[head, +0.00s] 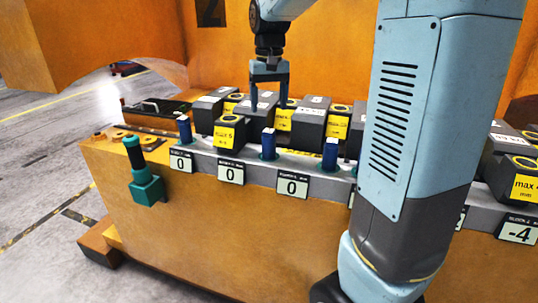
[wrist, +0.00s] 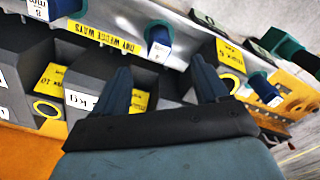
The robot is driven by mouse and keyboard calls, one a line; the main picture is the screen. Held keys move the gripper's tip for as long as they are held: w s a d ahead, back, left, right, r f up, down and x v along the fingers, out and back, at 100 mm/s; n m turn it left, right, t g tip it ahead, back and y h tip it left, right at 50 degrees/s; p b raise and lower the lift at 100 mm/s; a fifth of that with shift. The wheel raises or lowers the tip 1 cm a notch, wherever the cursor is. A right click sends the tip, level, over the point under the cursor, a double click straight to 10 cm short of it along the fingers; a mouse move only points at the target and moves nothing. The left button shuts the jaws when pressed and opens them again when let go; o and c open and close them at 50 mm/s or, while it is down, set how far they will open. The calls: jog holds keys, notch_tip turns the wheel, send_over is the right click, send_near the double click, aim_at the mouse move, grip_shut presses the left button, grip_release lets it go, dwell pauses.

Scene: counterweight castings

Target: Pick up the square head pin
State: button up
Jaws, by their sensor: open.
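Three blue-topped pins stand in teal collars along the front ledge in the head view: a left pin (head: 184,128), a middle pin (head: 268,143) and a right pin (head: 330,153). The right one's head looks boxy, but I cannot tell surely which is the square head pin. My gripper (head: 269,105) is open and empty, pointing down above the dark castings, behind and above the middle pin. In the wrist view, my gripper (wrist: 160,65) has its fingers apart, with the middle pin (wrist: 158,36) beyond the fingertips. The left pin (wrist: 262,85) lies to their right.
Dark castings (head: 312,122) with yellow labels stand close together behind the pins. A teal handle on a square block (head: 147,190) is at the orange base's left end. Number plates (head: 231,173) line the ledge front. My arm hides part of the row at right.

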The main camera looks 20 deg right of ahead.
aim_at(268, 131)
jog(key=shift+w+f, duration=0.35)
notch_tip(268, 131, down, 8)
jog(key=shift+f, duration=0.15)
jog(key=shift+w+d+f, duration=0.1)
jog(key=shift+d+f, duration=0.05)
jog(key=shift+f, duration=2.45)
grip_shut()
